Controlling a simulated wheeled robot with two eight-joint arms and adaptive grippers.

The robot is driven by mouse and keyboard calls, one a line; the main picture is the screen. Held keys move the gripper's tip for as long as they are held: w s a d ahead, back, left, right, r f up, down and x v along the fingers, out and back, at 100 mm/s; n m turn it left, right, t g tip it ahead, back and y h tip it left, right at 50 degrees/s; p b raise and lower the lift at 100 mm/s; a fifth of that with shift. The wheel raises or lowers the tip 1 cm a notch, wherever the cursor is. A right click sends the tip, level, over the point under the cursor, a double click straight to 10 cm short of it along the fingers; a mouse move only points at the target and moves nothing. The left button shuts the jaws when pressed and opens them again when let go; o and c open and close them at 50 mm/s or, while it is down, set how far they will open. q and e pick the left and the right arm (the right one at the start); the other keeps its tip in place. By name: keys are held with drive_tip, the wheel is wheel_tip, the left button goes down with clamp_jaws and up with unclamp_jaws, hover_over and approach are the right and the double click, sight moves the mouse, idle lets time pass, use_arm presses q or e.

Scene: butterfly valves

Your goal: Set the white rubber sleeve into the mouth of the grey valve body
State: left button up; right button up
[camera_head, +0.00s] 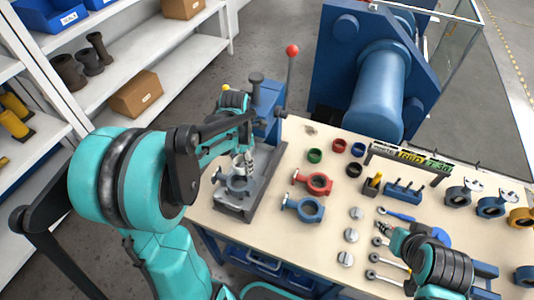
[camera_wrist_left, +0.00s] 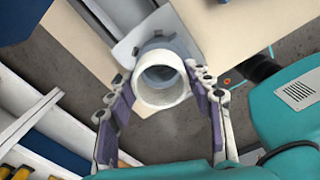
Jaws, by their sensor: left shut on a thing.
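The white rubber sleeve (camera_wrist_left: 163,98) is a short open ring. In the left wrist view it sits between the two fingers of my left gripper (camera_wrist_left: 158,84), which is shut on it. In the head view the sleeve (camera_head: 239,163) shows small under my left gripper (camera_head: 243,158), just above the grey valve body (camera_head: 236,186). The valve body rests on a grey fixture, and part of it (camera_wrist_left: 163,46) shows behind the sleeve in the left wrist view. I cannot tell whether sleeve and body touch. My right gripper (camera_head: 392,238) is over the table's right side; its jaws are unclear.
A blue press with a red-knobbed lever (camera_head: 292,50) stands behind the fixture (camera_head: 260,180). Red (camera_head: 314,184) and blue (camera_head: 303,209) valve bodies lie to its right. Several coloured rings, grey discs and tools cover the table (camera_head: 280,240). A large blue machine (camera_head: 375,85) stands behind.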

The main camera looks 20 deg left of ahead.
sight(238, 174)
use_arm(q)
drive_tip(key=shift+n, duration=0.5)
drive_tip(key=shift+s+a+f+b, duration=0.25)
drive_tip(key=shift+f+b, duration=0.5)
drive_tip(key=shift+f, duration=0.2)
drive_tip(key=shift+s+a+f+b, duration=0.1)
drive_tip(key=shift+s+f+b, duration=0.2)
drive_tip(key=shift+f+b, duration=0.55)
drive_tip(key=shift+s+a+f+b, duration=0.25)
drive_tip(key=shift+f+b, duration=0.45)
drive_tip(key=shift+f, duration=0.3)
drive_tip(key=shift+f+b, duration=0.5)
drive_tip(key=shift+f, duration=0.1)
drive_tip(key=shift+s+d+f, duration=0.1)
drive_tip(key=shift+f, duration=0.05)
drive_tip(key=o, duration=1.2)
